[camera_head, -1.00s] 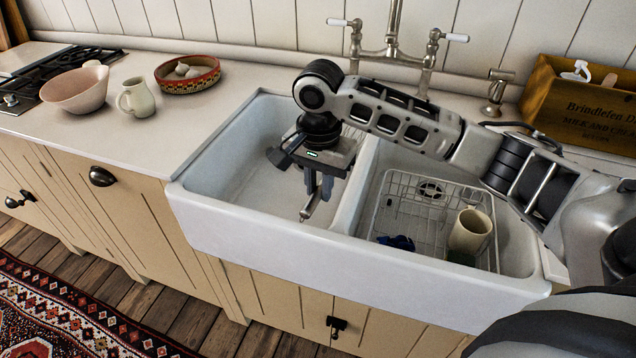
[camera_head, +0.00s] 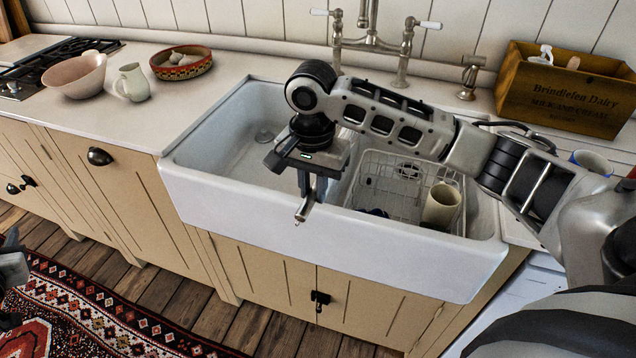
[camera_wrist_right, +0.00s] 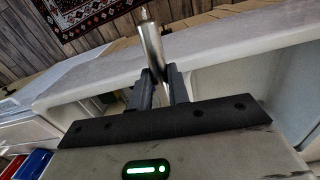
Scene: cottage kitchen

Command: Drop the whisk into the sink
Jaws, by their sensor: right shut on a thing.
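My right gripper (camera_head: 310,187) is shut on the whisk (camera_head: 304,210), of which only a short metal end shows below the fingers. In the head view it hangs in front of the white sink's (camera_head: 235,205) front wall, near the divider. In the right wrist view the fingers (camera_wrist_right: 158,88) pinch the shiny metal rod of the whisk (camera_wrist_right: 150,42), seen across the pale front rim (camera_wrist_right: 210,50). Its wires cannot be made out. The sink has an empty left basin. Part of my left gripper (camera_head: 10,270) shows at the left edge; its jaws cannot be judged.
The right basin has a wire rack (camera_head: 365,185) with a beige mug (camera_head: 441,204) and a dark blue item. A tap (camera_head: 370,35) stands behind. A pink bowl (camera_head: 75,76), cream jug (camera_head: 132,82) and patterned dish (camera_head: 181,62) sit left; a wooden crate (camera_head: 565,95) right.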

